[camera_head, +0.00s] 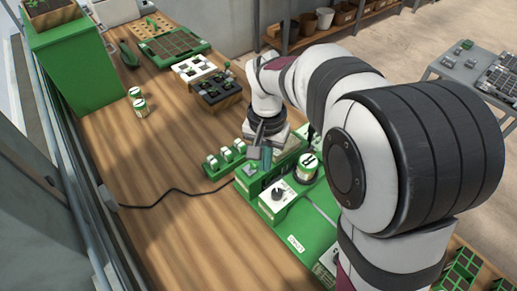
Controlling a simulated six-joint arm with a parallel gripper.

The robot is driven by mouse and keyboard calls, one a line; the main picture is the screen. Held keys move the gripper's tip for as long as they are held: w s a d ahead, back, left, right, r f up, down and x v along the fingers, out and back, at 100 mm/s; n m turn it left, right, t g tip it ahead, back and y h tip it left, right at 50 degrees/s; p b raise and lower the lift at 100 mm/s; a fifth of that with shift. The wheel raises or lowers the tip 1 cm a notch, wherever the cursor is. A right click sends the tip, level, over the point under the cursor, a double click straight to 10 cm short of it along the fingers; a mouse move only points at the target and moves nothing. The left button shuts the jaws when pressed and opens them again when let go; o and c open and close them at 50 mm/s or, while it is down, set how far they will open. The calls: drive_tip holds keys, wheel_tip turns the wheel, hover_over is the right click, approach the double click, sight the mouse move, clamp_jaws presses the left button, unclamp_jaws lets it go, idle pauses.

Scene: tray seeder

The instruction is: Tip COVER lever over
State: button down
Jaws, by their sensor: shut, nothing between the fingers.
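The green seeder (315,225) stands on the wooden bench at the centre right, partly hidden behind my arm. A green strip with several white-topped switches or levers (226,157) sits at its left end. I cannot read which of them, if any, is the COVER lever. A white box with a black knob (278,196) is on the seeder's near side. A small white label (296,243) is on the front edge, its text too small to read. My gripper (254,151) is shut and points down at the seeder's far left end, just right of the strip. Contact cannot be told.
A can (307,168) stands on the seeder beside my arm. Two small tins (138,105) stand on the bench at left. A black cable (165,198) crosses the bench. The front left bench is clear.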

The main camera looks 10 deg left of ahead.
sight(256, 162)
drive_tip(key=shift+f, duration=1.7)
drive_tip(key=shift+w+a, duration=1.75)
drive_tip(key=shift+s+d+r, duration=0.15)
drive_tip(key=shift+r, duration=0.85)
drive_tip(key=shift+s+d+r, duration=0.1)
drive_tip(key=shift+d+r, duration=0.05)
drive_tip(key=shift+r, duration=0.9)
drive_tip(key=shift+s+d+r, duration=0.15)
drive_tip(key=shift+r, duration=0.85)
